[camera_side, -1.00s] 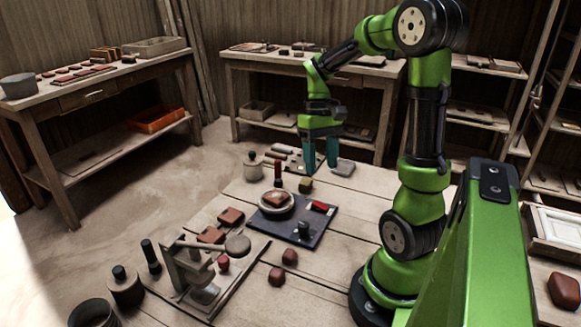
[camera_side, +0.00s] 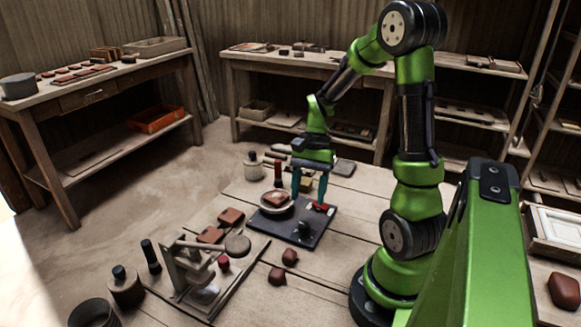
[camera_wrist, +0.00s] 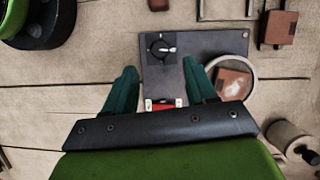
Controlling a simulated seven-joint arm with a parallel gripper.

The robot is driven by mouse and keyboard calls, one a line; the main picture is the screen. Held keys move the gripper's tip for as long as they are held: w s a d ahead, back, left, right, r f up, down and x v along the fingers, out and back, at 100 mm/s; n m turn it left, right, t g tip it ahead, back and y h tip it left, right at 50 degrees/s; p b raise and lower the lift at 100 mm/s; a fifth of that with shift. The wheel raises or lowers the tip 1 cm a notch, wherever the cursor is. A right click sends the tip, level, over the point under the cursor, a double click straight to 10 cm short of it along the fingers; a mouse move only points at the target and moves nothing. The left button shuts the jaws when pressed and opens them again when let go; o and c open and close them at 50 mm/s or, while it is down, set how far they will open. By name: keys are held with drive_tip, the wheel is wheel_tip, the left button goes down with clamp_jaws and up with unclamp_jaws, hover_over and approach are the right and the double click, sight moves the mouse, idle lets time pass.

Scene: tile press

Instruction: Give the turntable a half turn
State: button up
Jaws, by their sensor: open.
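The turntable (camera_side: 263,210) is a pale round disc on a dark base plate (camera_side: 288,238), with a reddish-brown tile (camera_side: 276,199) lying on it. In the wrist view the turntable (camera_wrist: 250,88) is right of my fingers, partly hidden by one. The plate also carries a black knob (camera_side: 304,229) with a pale pointer, seen in the wrist view (camera_wrist: 162,48), and a red-and-white switch (camera_side: 322,208). My gripper (camera_side: 308,202) is open and empty above the plate's far side. In the wrist view the switch (camera_wrist: 165,103) shows between the fingers (camera_wrist: 160,68), partly hidden by the gripper body.
A small press (camera_side: 190,270) with a lever stands front left of the plate. Brown tiles (camera_side: 231,216) and clay lumps (camera_side: 289,257) lie nearby. A pale jar (camera_side: 253,167) stands behind. Bare planks lie right of the plate.

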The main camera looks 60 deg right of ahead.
sight(303, 224)
drive_tip(key=x, duration=0.7)
drive_tip(key=shift+f, duration=0.1)
clamp_jaws()
drive_tip(key=shift+w+n+g, duration=0.1)
drive_tip(key=shift+n+g, duration=0.2)
drive_tip(key=shift+n, duration=0.5)
unclamp_jaws()
drive_tip(key=v, duration=1.7)
drive_tip(key=shift+a, duration=0.15)
